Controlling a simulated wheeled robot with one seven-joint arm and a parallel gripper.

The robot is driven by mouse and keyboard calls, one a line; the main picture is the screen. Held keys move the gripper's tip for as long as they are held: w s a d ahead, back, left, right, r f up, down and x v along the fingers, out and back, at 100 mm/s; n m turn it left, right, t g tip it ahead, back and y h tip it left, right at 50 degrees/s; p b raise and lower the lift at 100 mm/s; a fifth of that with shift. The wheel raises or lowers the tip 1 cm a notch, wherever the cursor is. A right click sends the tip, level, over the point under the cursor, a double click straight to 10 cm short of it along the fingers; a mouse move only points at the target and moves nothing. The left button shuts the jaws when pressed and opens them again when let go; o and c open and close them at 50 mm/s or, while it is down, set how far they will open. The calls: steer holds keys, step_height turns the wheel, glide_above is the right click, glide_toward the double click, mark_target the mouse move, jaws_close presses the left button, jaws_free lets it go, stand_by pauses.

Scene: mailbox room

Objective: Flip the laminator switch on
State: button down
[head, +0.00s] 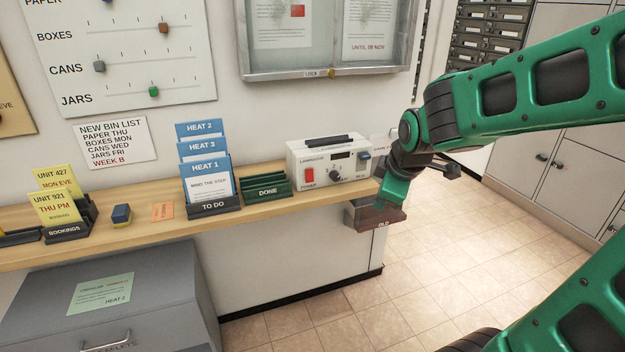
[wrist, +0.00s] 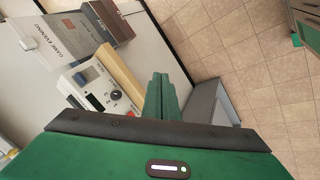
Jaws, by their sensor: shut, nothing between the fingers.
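The laminator (head: 322,157) is a white box with a black top handle at the right end of the wooden shelf. I cannot tell the switch's position. My gripper (wrist: 160,76) is shut and empty. In the head view it is near the laminator's right end, partly hidden by my wrist. In the wrist view the laminator (wrist: 98,82) lies left of the fingers, apart from them.
A brown box (head: 362,217) sits below the shelf's right end. A grey cabinet (head: 110,290) is at front left. The tiled floor (head: 440,255) at right is clear.

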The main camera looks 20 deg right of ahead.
steer(key=w+a+r+n+t+y, duration=0.1)
steer(key=w+a+r+n+t, duration=0.2)
steer(key=w+a+n, duration=0.5)
steer(key=w, duration=0.2)
steer(key=shift+w+a+n, duration=0.15)
steer(key=shift+w+n, duration=0.2)
steer(key=shift+n, duration=0.05)
